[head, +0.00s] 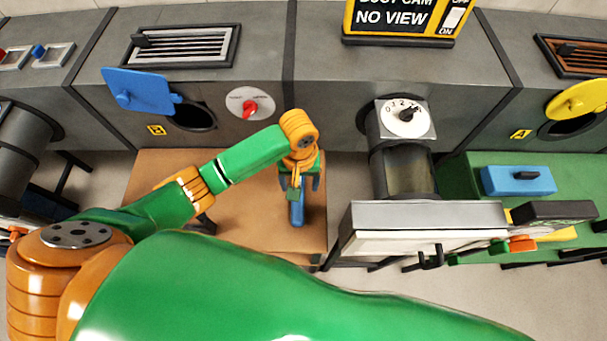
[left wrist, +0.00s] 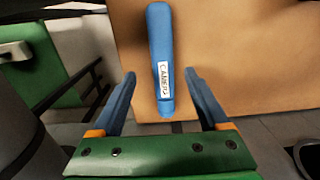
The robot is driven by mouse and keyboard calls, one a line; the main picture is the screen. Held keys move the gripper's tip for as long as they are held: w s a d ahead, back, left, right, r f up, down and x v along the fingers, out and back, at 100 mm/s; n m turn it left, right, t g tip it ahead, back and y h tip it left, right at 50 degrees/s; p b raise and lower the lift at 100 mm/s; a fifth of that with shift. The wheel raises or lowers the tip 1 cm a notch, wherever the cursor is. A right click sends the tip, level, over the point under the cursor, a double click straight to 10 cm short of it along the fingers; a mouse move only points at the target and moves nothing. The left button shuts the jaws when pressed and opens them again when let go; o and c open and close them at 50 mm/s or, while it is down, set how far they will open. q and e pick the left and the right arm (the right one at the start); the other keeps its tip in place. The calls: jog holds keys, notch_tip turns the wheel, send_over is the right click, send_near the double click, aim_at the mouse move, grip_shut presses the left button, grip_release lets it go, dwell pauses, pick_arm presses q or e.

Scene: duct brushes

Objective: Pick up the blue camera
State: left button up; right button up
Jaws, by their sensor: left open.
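The blue camera (left wrist: 160,38) is a slim blue stick with a white label reading "CAMERA". It lies on the brown tabletop (left wrist: 225,60), its near end close to the table edge in the left wrist view. In the head view the camera (head: 297,213) shows just below my left gripper (head: 301,184), which partly hides it. In the left wrist view my left gripper (left wrist: 160,75) is open, one blue finger on each side of the camera, with gaps on both sides. Whether the fingertips reach down to its height is unclear. My right gripper is not in view.
Behind the table stands a grey duct with a blue flap (head: 138,91) beside a round opening and a red knob (head: 250,108). To the right are a dial box (head: 403,119) and a green table (head: 480,215) with a blue box (head: 518,180). The brown tabletop is otherwise clear.

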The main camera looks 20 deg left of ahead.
pick_arm(q)
jog(key=s+f, duration=0.1)
jog(key=f, duration=0.1)
jog(key=shift+s+a+f, duration=0.15)
jog(key=shift+s+f, duration=0.2)
jog(key=shift+f, duration=0.05)
notch_tip(320, 180, down, 2)
jog(key=shift+w+f+b, duration=0.15)
jog(key=shift+b, duration=0.3)
jog(key=shift+w+f, duration=0.2)
jog(key=shift+w, duration=0.15)
jog(key=shift+s+r, duration=0.15)
jog(key=shift+s, duration=0.1)
jog(key=c, duration=1)
jog(key=shift+w, duration=0.1)
grip_shut()
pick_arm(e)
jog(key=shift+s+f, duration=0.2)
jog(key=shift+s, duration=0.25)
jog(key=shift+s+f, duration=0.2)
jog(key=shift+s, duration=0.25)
